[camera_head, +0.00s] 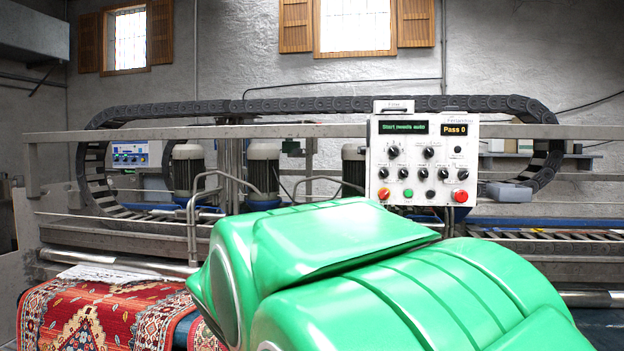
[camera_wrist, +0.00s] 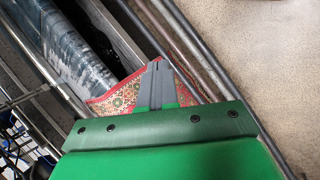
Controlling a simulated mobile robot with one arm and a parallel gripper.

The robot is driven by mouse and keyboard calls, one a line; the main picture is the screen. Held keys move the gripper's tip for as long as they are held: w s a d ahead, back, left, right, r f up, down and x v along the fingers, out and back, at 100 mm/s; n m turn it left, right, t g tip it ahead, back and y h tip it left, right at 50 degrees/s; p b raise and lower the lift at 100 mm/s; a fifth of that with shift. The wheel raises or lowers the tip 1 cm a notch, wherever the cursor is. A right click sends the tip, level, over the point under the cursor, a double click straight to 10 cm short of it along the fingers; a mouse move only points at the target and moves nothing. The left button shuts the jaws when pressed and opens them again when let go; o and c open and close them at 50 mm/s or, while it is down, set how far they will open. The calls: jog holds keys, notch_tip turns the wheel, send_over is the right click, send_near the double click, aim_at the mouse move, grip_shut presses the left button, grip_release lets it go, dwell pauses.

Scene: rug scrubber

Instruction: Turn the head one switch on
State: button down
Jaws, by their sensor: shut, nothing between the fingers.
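The control panel (camera_head: 423,160) is a white box on the machine's rail, facing me. It carries several black knobs and switches, such as the knob (camera_head: 393,151) at its upper left; the labels are too small to tell which is head one. Its green display reads "Start needs auto" and an amber one reads "Pass 0". A red button, a green button and an orange-red knob sit along its bottom row. My gripper (camera_wrist: 157,84) shows in the wrist view, shut and empty, above the rug and rails. In the head view my green arm hides the gripper.
A red patterned rug (camera_head: 100,312) lies at the lower left. Metal rails (camera_head: 110,262) and a bent tube handle (camera_head: 193,215) stand before the motors (camera_head: 263,170). A black cable chain (camera_head: 300,105) loops behind. Bare floor (camera_wrist: 270,60) shows at right in the wrist view.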

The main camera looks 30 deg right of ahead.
jog(key=w+d+r+h, duration=0.2)
jog(key=w+d+r, duration=0.15)
jog(key=d, duration=0.25)
jog(key=w+d+r+h, duration=0.2)
jog(key=w+d, duration=0.2)
jog(key=d, duration=0.1)
jog(key=n+t+h, duration=0.4)
jog(key=n+h, duration=0.2)
jog(key=h, duration=0.8)
send_near(381, 170)
jog(key=w+d, duration=0.3)
jog(key=shift+s+d+r, duration=0.55)
jog(key=shift+r, duration=0.25)
jog(key=shift+s+d+r+t, duration=0.3)
jog(key=shift+s+d+r, duration=0.15)
jog(key=shift+d+r, duration=0.05)
